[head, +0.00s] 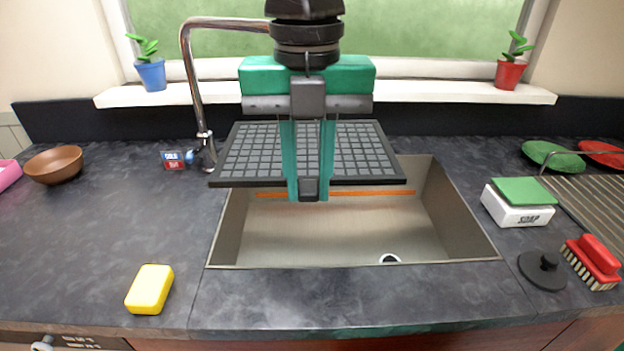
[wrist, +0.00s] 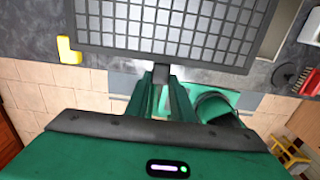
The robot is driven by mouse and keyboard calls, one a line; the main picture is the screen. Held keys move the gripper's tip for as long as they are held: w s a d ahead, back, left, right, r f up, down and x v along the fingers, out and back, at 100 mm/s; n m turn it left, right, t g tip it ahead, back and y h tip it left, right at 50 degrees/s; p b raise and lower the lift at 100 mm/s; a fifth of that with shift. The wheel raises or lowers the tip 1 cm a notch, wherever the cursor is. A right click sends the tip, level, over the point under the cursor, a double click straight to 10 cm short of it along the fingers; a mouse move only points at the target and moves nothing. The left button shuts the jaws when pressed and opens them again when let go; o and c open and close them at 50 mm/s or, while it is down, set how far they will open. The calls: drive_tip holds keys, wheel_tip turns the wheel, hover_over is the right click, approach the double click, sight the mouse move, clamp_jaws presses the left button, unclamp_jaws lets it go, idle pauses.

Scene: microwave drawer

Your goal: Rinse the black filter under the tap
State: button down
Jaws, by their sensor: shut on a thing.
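The black filter (head: 350,150) is a flat, dark panel with a grid of grey cells. My gripper (head: 309,190) is shut on the filter's near edge and holds it roughly level above the back of the sink (head: 330,225). The filter (wrist: 180,25) also fills the top of the wrist view, with my gripper (wrist: 161,78) at its edge. The chrome tap (head: 195,95) rises behind the sink at the left and arches right. Its spout end is hidden behind my arm. No water is visible. A red and blue tap label (head: 174,160) is beside its base.
A yellow sponge (head: 149,289) lies front left of the sink. A soap box (head: 516,205), a black plug (head: 542,269) and a red brush (head: 594,262) are at the right. An orange strip (head: 360,194) crosses the sink's back. The left counter is mostly clear.

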drive_tip(key=shift+w+a+f, duration=0.3)
drive_tip(key=shift+w+a, duration=0.15)
drive_tip(key=shift+w, duration=1.05)
drive_tip(key=shift+w+a+f, duration=0.35)
drive_tip(key=shift+w+a, duration=0.05)
drive_tip(key=shift+w, duration=1.1)
drive_tip(key=shift+w+a+f, duration=0.3)
drive_tip(key=shift+w+a, duration=0.15)
drive_tip(key=shift+w, duration=1.05)
drive_tip(key=shift+s+d, duration=0.4)
drive_tip(key=shift+s, duration=0.9)
drive_tip(key=shift+s+d, duration=0.35)
drive_tip(key=shift+s, duration=0.9)
drive_tip(key=shift+s+d, duration=0.4)
drive_tip(key=shift+s, duration=0.9)
drive_tip(key=s+d+r, duration=0.1)
drive_tip(key=s+r, duration=0.3)
drive_tip(key=shift+s+d, duration=0.2)
drive_tip(key=shift+s, duration=0.3)
